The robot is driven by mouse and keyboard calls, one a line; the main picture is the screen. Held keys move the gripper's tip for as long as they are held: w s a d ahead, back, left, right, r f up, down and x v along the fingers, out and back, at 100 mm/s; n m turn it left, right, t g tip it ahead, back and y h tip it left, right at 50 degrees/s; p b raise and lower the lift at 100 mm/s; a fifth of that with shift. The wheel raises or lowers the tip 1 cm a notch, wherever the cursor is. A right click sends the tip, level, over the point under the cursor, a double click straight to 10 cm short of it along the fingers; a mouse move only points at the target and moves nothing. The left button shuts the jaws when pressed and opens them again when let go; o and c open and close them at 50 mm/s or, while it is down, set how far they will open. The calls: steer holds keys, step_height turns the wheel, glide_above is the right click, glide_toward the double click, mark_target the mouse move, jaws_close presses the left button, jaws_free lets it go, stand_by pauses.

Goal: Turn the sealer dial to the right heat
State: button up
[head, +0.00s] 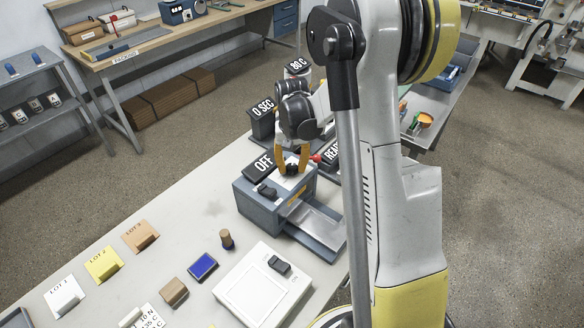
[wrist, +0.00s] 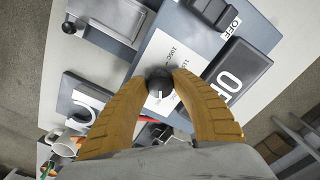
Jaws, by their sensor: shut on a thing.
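The sealer (head: 258,207) is a blue-grey box on the pale bench, with a rocker switch (head: 266,191) on its top. My gripper (head: 291,165) is over the sealer's back part, with its two orange fingers pointing down. In the wrist view, the fingers are shut on the small dark round dial (wrist: 159,83), one on each side. A white pointer mark shows on the dial. A white printed card (wrist: 172,63) lies beside the dial; "100C" seems to be among its print, and the rest is hard to read. The switch (wrist: 213,12) is near an OFF label.
A white device (head: 262,284), blue pad (head: 203,267), stamp (head: 227,239) and lot cards (head: 103,263) lie in front and left.

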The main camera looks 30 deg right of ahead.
mark_target(292, 167)
stand_by(0.3)
steer(key=o, duration=1.2)
step_height(292, 167, up, 12)
